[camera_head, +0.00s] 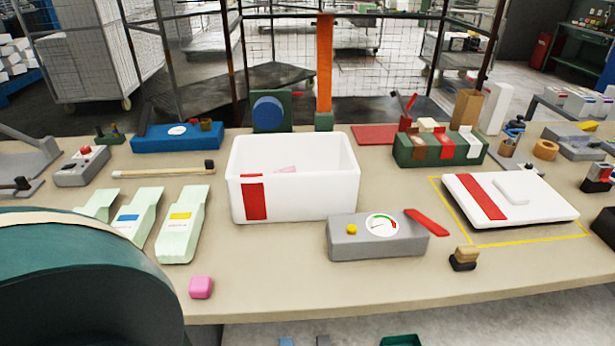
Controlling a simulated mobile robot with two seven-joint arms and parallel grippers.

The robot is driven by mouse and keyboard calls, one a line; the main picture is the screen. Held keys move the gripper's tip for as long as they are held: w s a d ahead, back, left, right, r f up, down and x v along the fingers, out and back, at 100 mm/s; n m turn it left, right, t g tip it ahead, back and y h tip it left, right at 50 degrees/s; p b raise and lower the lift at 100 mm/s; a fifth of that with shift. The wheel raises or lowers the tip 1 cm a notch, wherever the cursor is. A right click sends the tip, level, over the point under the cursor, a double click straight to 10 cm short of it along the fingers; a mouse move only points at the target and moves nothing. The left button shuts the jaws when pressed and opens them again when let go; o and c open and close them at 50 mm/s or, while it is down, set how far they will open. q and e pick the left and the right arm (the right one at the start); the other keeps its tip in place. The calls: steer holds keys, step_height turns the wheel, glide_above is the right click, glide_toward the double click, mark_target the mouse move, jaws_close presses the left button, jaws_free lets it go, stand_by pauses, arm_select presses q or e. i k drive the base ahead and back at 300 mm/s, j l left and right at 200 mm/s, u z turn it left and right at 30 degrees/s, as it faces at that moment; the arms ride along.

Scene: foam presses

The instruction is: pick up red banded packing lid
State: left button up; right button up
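The red banded packing lid (540,213) lies flat on the table at the right. It is a white slab with a raised white grip block on top and a red band across its left part. It lies inside a yellow outline (515,241) marked on the table. The white packing box (305,199), with a red band on its front, stands open near the middle. Neither of my grippers is in view.
A grey gauge box (350,243) and a red strip (427,222) lie left of the lid. A small dark-and-tan block (464,257) stands before it. A green holder (440,149) stands behind. A large dark green rounded shape fills the lower left. The front centre table is mostly clear.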

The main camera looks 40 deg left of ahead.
mark_target(489, 200)
steer(key=i+l+u, duration=0.1)
steer(key=l+u, duration=0.2)
steer(key=u, duration=0.15)
steer(key=i+l+u, duration=0.1)
steer(key=l+u, duration=0.25)
steer(key=u, duration=0.15)
steer(key=l+u, duration=0.35)
steer(key=l, duration=0.7)
steer(key=k+l+u, duration=0.1)
steer(key=l, duration=1)
